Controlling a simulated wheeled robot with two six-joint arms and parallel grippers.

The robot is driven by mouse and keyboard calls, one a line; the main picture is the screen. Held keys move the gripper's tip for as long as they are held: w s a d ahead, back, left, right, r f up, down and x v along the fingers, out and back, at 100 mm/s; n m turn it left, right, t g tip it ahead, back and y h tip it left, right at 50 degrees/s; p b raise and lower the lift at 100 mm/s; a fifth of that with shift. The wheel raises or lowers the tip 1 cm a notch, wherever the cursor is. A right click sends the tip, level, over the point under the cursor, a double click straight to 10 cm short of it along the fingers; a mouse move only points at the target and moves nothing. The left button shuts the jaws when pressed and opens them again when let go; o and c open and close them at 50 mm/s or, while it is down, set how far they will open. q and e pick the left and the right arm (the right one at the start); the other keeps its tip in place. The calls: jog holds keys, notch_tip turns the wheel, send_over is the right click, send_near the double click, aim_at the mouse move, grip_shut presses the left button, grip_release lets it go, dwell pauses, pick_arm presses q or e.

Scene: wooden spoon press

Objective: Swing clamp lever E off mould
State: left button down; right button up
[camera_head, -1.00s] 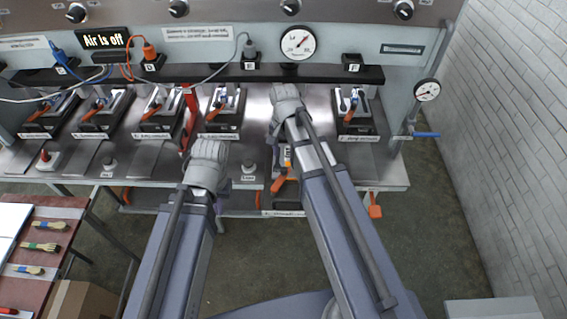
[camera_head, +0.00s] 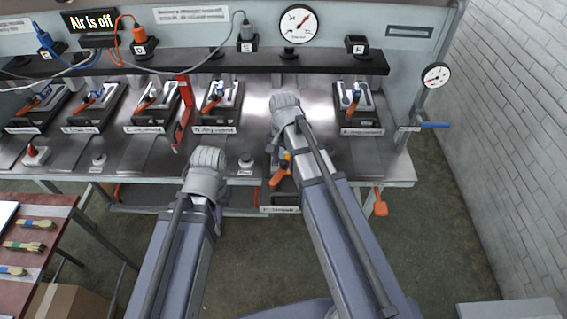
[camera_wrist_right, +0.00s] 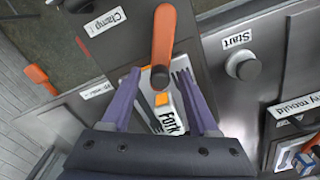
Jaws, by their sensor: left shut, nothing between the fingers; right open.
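The orange clamp lever (camera_head: 279,173) shows in the head view beside my right forearm, at the bench's front. In the right wrist view the orange lever handle (camera_wrist_right: 163,40) points away from me, beyond the fingertips. Its lower end is over a pale mould block (camera_wrist_right: 166,122) marked "Fork". My right gripper (camera_wrist_right: 164,78) is open, its purple fingers on either side of the block and the lever's lower end. Whether they touch is unclear. My left gripper (camera_head: 217,214) is shut and empty, in front of the bench edge, mostly hidden by its own wrist.
A grey Start button (camera_wrist_right: 244,66) stands right of the lever in the right wrist view. Another press with a mould (camera_head: 360,105) stands right of my right arm. An orange handle (camera_head: 380,203) hangs at the bench's front right. A red upright bar (camera_head: 183,110) stands left.

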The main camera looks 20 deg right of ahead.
jog(key=shift+c, duration=0.2)
grip_shut()
dwell(1.1)
